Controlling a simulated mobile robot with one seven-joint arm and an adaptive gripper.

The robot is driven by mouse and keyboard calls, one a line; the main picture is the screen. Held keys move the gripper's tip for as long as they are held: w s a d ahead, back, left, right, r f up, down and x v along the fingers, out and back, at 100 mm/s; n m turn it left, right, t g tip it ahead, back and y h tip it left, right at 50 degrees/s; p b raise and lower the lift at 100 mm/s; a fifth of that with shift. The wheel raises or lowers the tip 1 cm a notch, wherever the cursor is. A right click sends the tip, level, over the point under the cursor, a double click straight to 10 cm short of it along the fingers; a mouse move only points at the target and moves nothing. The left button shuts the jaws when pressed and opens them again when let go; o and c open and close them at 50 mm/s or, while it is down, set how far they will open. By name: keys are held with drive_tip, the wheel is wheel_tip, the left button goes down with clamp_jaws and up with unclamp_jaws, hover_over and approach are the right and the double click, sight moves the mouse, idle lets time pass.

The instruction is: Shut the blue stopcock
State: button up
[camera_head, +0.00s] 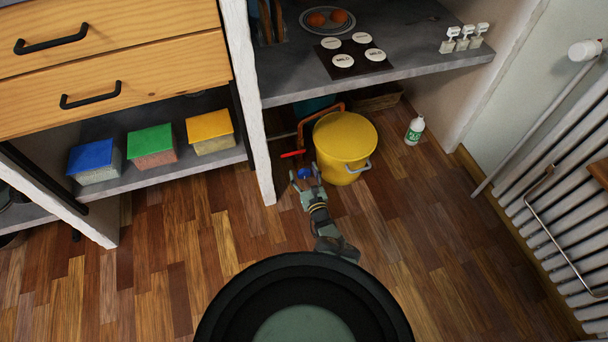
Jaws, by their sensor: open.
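The blue stopcock (304,173) shows as a small blue handle low under the counter, just left of the yellow bucket. My gripper (306,180) is open, with its fingers right at the blue handle. The fingers partly cover the handle, and I cannot tell whether they touch it. A red handle (292,154) sits on the pipework just above and left of the blue one. The exact turn position of the blue handle is too small to tell.
The yellow bucket (345,142) stands close to the right of my gripper. An orange pipe (318,112) runs behind it. The white counter post (250,110) is close on the left. A white bottle (414,131) stands further right. The wooden floor (420,240) in front is clear.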

drive_tip(key=c, duration=1.1)
drive_tip(key=shift+c, duration=0.2)
